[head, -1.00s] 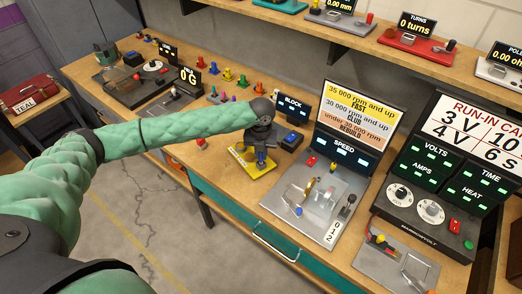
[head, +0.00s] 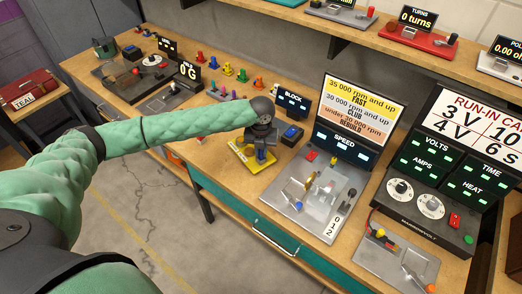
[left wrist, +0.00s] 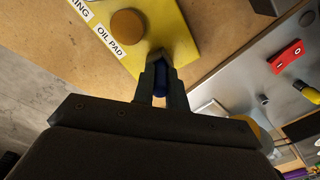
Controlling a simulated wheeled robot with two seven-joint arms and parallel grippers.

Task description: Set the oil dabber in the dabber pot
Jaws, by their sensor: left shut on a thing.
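My left gripper (head: 261,154) is over the yellow plate (head: 241,167) on the bench, pointing down. In the left wrist view its fingers (left wrist: 161,88) are shut on a dark blue piece (left wrist: 160,82), which looks like the oil dabber's handle. The dabber's lower end is hidden by the fingers. The yellow plate (left wrist: 172,22) there carries a round brown pad (left wrist: 128,24) and a label reading OIL PAD, left of the fingertips. I cannot make out the dabber pot; the gripper may cover it. My right gripper is not in view.
A BLOCK display (head: 291,103) and a dark box with a blue top (head: 291,133) stand close behind the gripper. To the right is the grey SPEED rig (head: 309,205). Small coloured pieces stand farther back. The bench's front edge is just before the plate.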

